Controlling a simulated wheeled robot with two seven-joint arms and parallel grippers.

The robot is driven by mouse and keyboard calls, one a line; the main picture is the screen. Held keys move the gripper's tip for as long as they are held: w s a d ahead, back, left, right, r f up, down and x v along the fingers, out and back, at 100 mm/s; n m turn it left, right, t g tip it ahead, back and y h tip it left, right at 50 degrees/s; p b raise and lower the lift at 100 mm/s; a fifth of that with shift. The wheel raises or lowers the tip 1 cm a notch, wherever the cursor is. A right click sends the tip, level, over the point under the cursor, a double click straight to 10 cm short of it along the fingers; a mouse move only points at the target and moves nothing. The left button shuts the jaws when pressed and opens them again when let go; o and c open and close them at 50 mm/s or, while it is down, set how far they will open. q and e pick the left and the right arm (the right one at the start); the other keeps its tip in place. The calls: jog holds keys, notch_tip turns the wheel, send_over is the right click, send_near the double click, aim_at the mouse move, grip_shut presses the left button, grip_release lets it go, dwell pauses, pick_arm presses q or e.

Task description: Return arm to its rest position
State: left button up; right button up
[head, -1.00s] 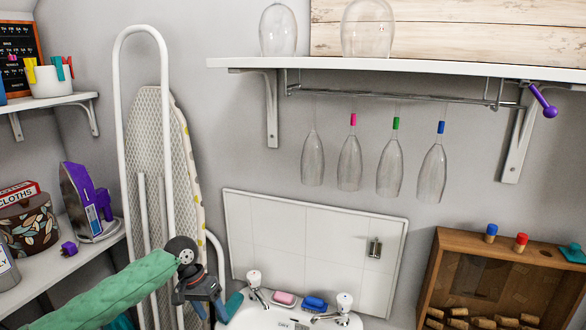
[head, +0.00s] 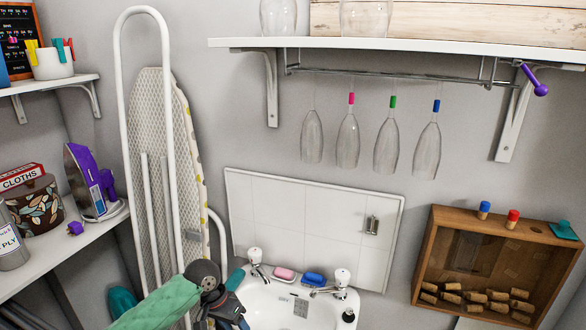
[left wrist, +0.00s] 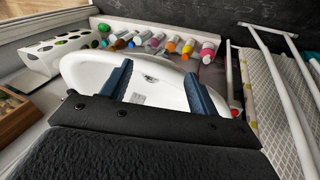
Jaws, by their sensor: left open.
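My left gripper (head: 232,290) is at the bottom of the head view, at the end of my green-sleeved arm. It is just left of the white sink (head: 270,309) in the picture. In the left wrist view its two blue fingers (left wrist: 161,90) stand wide apart over the sink basin (left wrist: 150,62), with nothing between them. My right gripper is in neither view.
An ironing board (head: 150,170) leans behind my left arm. A shelf (head: 400,45) with hanging glasses (head: 386,148) is above. A wooden cork box (head: 428,262) hangs at right. A side shelf (head: 40,250) holds an iron (head: 82,182).

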pick_arm(q)
jog(key=s+d+f+t, duration=0.1)
jog(key=s+d+f, duration=0.15)
jog(key=s, duration=0.45)
jog(key=s+d+f+t, duration=0.2)
jog(key=s+f, duration=0.1)
jog(key=s, duration=0.4)
jog(key=s+a+f+n+t+y, duration=0.1)
jog(key=s+a+n+y, duration=0.1)
jog(key=s+a, duration=0.45)
jog(key=s+a+f+n+y, duration=0.15)
jog(key=s+a, duration=0.25)
jog(key=s, duration=0.6)
jog(key=s+d+f+g, duration=0.1)
jog(key=s+d+f, duration=0.1)
jog(key=f, duration=1.4)
jog(key=s+d+f+g, duration=0.1)
jog(key=d+f, duration=0.1)
jog(key=f, duration=1.5)
jog(key=shift+s+d, duration=0.2)
jog(key=shift+s, duration=0.15)
